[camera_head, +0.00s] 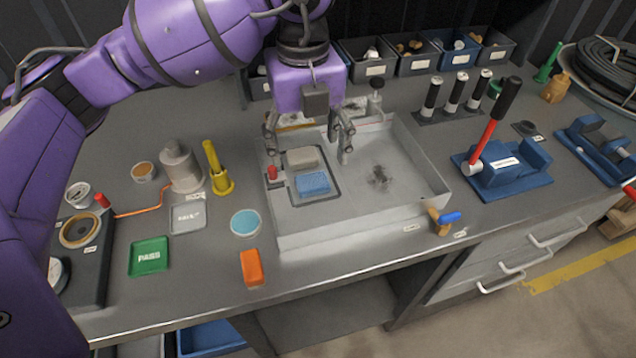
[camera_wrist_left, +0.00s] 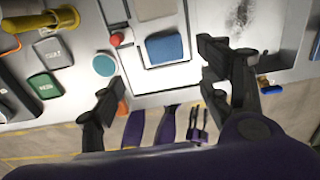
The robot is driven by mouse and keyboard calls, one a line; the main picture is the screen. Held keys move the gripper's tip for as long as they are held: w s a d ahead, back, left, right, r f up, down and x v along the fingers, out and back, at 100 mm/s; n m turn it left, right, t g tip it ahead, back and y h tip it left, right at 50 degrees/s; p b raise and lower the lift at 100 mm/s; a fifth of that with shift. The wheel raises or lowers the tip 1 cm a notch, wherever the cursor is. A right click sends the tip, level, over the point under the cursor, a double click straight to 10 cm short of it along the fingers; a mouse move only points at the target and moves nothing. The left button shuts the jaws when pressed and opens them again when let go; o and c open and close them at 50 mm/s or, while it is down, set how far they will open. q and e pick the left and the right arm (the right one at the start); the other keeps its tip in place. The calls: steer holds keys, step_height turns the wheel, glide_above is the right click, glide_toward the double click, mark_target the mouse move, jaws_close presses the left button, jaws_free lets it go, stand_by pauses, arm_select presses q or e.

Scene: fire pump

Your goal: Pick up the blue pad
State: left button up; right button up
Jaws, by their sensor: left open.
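The blue pad (camera_head: 313,184) lies flat in the left part of a shallow grey tray (camera_head: 400,199), inside a dark-outlined area, in front of a beige pad (camera_head: 302,157). The blue pad also shows in the left wrist view (camera_wrist_left: 166,48), with the beige pad (camera_wrist_left: 156,8) at the top edge. My left gripper (camera_head: 308,140) hangs above the tray, its fingers wide apart over the two pads. It is open and empty. In the left wrist view its fingers (camera_wrist_left: 160,82) stand either side of the blue pad and do not touch it. My right gripper is not in view.
A small red knob (camera_head: 272,173) stands left of the pads. A round light-blue disc (camera_head: 245,223), an orange block (camera_head: 254,268) and a green PASS tray (camera_head: 150,256) lie left of the tray. A blue device with a red lever (camera_head: 489,140) stands to the right. The tray's right part is clear except for a dark stain.

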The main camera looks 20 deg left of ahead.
mark_target(312, 180)
arm_select(q)
steer(key=shift+f, duration=0.7)
steer(key=f, duration=0.2)
steer(key=shift+w+f, duration=0.35)
steer(key=f, duration=0.3)
steer(key=shift+w+d+f, duration=0.1)
steer(key=shift+d+f, duration=0.15)
steer(key=shift+f, duration=0.45)
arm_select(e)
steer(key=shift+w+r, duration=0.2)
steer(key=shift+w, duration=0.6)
arm_select(q)
steer(key=c, duration=1)
